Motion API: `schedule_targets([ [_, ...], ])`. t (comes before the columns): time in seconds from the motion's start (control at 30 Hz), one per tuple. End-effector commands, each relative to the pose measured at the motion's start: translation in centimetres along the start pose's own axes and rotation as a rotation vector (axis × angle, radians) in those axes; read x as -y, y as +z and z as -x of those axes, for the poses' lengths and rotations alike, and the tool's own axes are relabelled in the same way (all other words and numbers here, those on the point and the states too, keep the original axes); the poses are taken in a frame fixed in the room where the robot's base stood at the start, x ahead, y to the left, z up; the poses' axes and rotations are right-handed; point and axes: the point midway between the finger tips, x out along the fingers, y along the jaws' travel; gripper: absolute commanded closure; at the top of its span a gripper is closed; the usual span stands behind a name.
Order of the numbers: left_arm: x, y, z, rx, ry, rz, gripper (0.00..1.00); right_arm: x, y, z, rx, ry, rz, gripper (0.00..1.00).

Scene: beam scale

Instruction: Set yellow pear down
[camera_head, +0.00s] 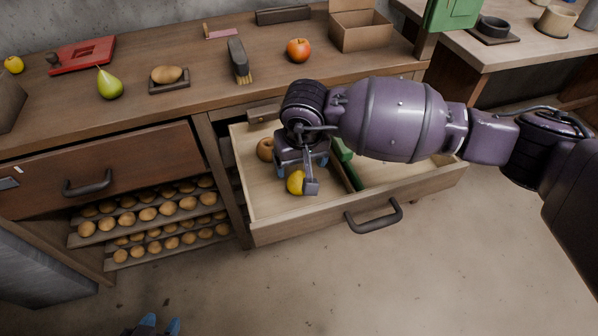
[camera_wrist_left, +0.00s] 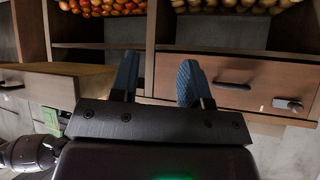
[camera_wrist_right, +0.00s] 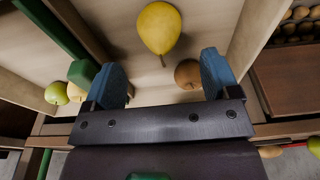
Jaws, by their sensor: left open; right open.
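The yellow pear (camera_head: 296,184) lies in the open drawer (camera_head: 290,222), in its left compartment. It is partly hidden by my right gripper (camera_head: 302,165) in the head view. In the right wrist view the whole pear (camera_wrist_right: 159,27) rests on the pale drawer floor, its stem toward my gripper. My right gripper (camera_wrist_right: 163,75) is open and its fingers are apart from the pear, which lies beyond the fingertips. My left gripper (camera_head: 160,325) is open and empty at the bottom edge of the head view, well away from the drawer. It also shows in the left wrist view (camera_wrist_left: 158,78).
A brown round fruit (camera_head: 265,149) lies in the same compartment, close to my right finger. A green object (camera_head: 343,150) is near the divider (camera_head: 350,172). A green apple (camera_wrist_right: 56,93) shows beyond it. A green pear (camera_head: 110,84) and brush (camera_head: 238,60) are on the counter.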

Motion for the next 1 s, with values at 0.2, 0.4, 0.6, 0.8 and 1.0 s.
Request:
schedule_targets([
  [0.2, 0.0, -0.4, 0.3, -0.006, -0.002, 0.004, 0.57, 0.0, -0.1, 4.1, -0.005, 0.002, 0.002, 0.19],
  [0.4, -0.1, -0.5, 0.4, -0.005, -0.003, 0.008, 0.57, 0.0, 0.0, 5.6, 0.0, 0.001, 0.0, 0.19],
  [0.6, -0.1, -0.5, 0.4, -0.006, -0.004, 0.01, 0.57, 0.0, 0.1, 5.8, 0.002, 0.0, 0.0, 0.19],
  [0.8, -0.1, -0.5, 0.5, -0.006, -0.004, 0.01, 0.57, 0.0, 0.1, 5.8, 0.002, 0.0, 0.0, 0.19],
  [1.0, 0.0, -0.6, 0.5, -0.006, -0.005, 0.01, 0.57, 0.0, 0.1, 5.8, 0.002, 0.0, -0.003, 0.19],
])
